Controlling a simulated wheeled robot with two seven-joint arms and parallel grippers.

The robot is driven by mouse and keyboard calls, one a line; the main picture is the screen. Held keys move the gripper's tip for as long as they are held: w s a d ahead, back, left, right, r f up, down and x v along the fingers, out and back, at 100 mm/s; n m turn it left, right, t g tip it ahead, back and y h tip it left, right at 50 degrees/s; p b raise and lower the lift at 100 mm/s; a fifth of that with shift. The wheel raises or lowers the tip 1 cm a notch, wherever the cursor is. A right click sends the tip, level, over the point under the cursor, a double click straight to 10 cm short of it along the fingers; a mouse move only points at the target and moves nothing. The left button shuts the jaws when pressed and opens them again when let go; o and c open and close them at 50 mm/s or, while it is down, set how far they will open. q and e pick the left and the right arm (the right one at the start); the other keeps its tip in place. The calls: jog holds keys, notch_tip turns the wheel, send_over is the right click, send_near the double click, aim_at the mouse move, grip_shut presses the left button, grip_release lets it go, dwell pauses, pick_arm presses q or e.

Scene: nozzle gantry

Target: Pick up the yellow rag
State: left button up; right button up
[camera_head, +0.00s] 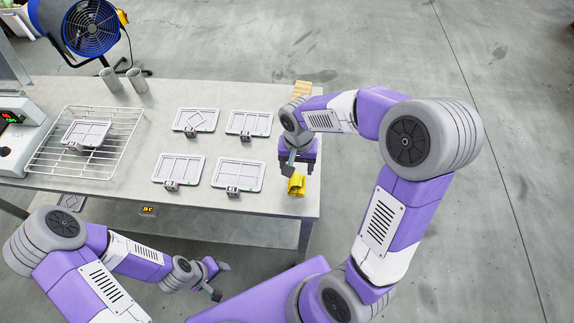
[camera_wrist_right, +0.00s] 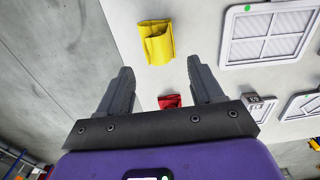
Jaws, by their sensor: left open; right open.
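The yellow rag (camera_head: 297,185) lies folded on the bench near its right edge. In the right wrist view, the yellow rag (camera_wrist_right: 157,43) sits just beyond the fingertips, roughly in line with the gap between them. My right gripper (camera_head: 301,168) is open and empty, close to the rag and apart from it. Its two fingers also frame an empty gap in the right wrist view (camera_wrist_right: 160,70). My left gripper (camera_head: 219,281) is open and empty, low in front of the bench.
A red cloth (camera_wrist_right: 170,101) lies near the right gripper's fingers. Several framed plates, including one (camera_head: 239,175), lie left of the rag. A wire rack (camera_head: 112,115), two grey cups (camera_head: 136,80) and a blue fan (camera_head: 92,28) stand further left. A tan block stack (camera_head: 302,89) sits behind.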

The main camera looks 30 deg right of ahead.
aim_at(297, 179)
notch_tip(297, 179, down, 8)
jog(key=shift+s+d+r+b, duration=0.15)
jog(key=shift+r+b, duration=0.1)
jog(key=shift+b, duration=0.7)
jog(key=shift+c, duration=0.3)
jog(key=c, duration=0.7)
